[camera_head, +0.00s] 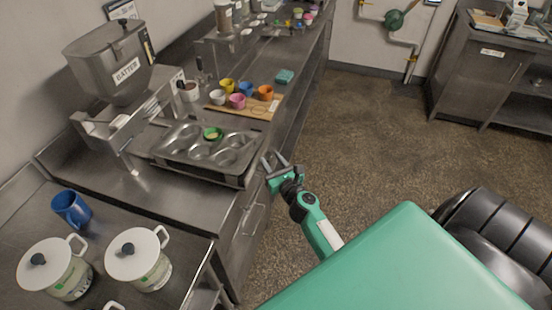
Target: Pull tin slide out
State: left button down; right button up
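The metal muffin tin (233,142) sits on the counter in front of the batter dispenser (122,67). A green cup (212,134) stands in one of its wells. The tin slide (196,168) appears to be the metal tray or frame under the tin; its edges are hard to separate from the tin. I cannot tell if a finger touches the slide. My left gripper is not in view.
A wooden board (230,110) with several coloured cups lies behind the tin. White lidded pots (138,259) and a blue mug (71,209) stand at the lower left. A drawer front with a handle (254,219) is below the counter. The floor (370,150) to the right is clear.

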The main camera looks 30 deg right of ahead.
jog(key=s+a+b, duration=0.1)
jog(key=s+b, duration=0.3)
jog(key=s, duration=0.9)
jog(key=shift+s+a, duration=0.35)
jog(key=shift+s, duration=0.05)
jog(key=shift+f, duration=0.1)
